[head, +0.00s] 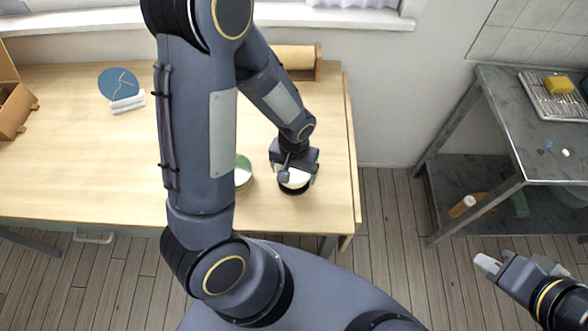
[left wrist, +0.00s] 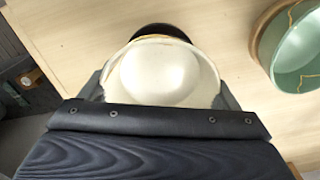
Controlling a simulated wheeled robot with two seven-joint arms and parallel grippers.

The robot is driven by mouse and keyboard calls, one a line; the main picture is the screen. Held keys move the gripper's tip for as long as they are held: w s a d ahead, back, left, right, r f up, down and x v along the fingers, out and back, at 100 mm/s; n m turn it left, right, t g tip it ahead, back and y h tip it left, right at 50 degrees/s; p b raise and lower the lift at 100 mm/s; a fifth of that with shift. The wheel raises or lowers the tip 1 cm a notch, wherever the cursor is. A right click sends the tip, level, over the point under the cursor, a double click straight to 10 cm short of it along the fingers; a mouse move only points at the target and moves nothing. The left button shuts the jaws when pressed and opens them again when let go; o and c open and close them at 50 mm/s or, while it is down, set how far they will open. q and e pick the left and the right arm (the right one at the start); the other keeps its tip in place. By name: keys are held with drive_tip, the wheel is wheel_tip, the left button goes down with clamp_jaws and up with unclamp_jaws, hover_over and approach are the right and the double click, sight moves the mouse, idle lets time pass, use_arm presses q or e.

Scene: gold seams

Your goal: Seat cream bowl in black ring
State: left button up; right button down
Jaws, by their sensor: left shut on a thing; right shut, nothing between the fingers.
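The cream bowl (head: 296,180) is under my left gripper (head: 294,172) at the right end of the wooden table. In the left wrist view the bowl (left wrist: 160,75) sits between the two fingers, which are shut on it, and a thin gold line shows at its far rim. The black ring (head: 294,190) shows just below the bowl, and in the left wrist view part of the ring (left wrist: 160,32) shows past the bowl's far rim. The rest of the ring is hidden, so I cannot tell whether the bowl rests in it. My right gripper (head: 489,264) is shut and empty over the floor.
A green bowl (head: 243,172) with gold seams stands left of the cream bowl, partly behind my arm. A blue cracked plate (head: 118,83) lies at the table's back left. A wooden holder (head: 297,60) stands at the back. A grey shelf unit (head: 500,120) is at the right.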

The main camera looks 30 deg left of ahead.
sight(294, 174)
use_arm(q)
drive_tip(key=shift+f, duration=0.2)
drive_tip(key=shift+f+b, duration=0.3)
drive_tip(key=shift+b, duration=0.15)
drive_tip(key=shift+f+b, duration=0.8)
drive_tip(key=o, duration=1)
drive_tip(key=shift+c, duration=0.2)
drive_tip(key=shift+f, duration=0.1)
drive_tip(key=shift+r+p, duration=3.15)
drive_tip(key=shift+r, duration=1)
